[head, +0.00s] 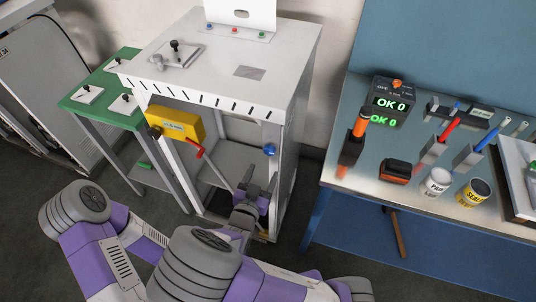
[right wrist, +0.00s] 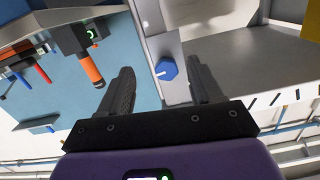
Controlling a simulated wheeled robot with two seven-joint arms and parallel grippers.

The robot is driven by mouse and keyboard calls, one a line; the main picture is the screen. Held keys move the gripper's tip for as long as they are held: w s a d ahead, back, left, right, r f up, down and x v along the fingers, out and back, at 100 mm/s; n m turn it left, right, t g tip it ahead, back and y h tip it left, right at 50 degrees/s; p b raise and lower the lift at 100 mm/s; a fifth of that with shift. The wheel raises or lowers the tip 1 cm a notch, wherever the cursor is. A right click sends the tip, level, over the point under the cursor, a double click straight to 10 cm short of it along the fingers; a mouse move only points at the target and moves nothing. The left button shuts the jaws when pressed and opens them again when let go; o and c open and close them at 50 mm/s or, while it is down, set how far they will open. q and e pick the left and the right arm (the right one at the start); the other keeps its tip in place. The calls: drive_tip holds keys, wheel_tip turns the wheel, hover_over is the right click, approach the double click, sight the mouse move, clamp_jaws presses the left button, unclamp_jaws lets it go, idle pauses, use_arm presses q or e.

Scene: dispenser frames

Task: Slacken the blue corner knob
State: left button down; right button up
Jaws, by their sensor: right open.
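The blue corner knob (head: 269,149) sits on the right front post of the white dispenser frame (head: 284,120), below its top. In the right wrist view the faceted blue knob (right wrist: 166,68) shows between the two fingers, on a grey metal post (right wrist: 170,45). My right gripper (head: 258,181) is open just below the knob in the head view. In the right wrist view its fingers (right wrist: 160,76) stand apart, one on each side of the knob, with visible gaps and nothing held. My left gripper is not in view.
A yellow box (head: 174,124) with a red lever (head: 199,149) hangs on the frame's front, left of the knob. A bench (head: 340,196) with an orange-handled tool (head: 358,128), pots and several other tools stands at right. A green table (head: 83,98) stands at left.

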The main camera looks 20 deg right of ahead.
sight(269, 152)
drive_tip(key=shift+m+t+h, duration=0.4)
drive_tip(key=w+d+r, duration=0.1)
drive_tip(key=w, duration=0.1)
drive_tip(key=w+d, duration=0.1)
drive_tip(key=w+d+r, duration=0.1)
drive_tip(key=w, duration=0.1)
drive_tip(key=shift+w+d+r+b, duration=0.2)
drive_tip(key=shift+w+r+b, duration=0.1)
drive_tip(key=shift+w+b, duration=0.05)
drive_tip(key=shift+c, duration=0.5)
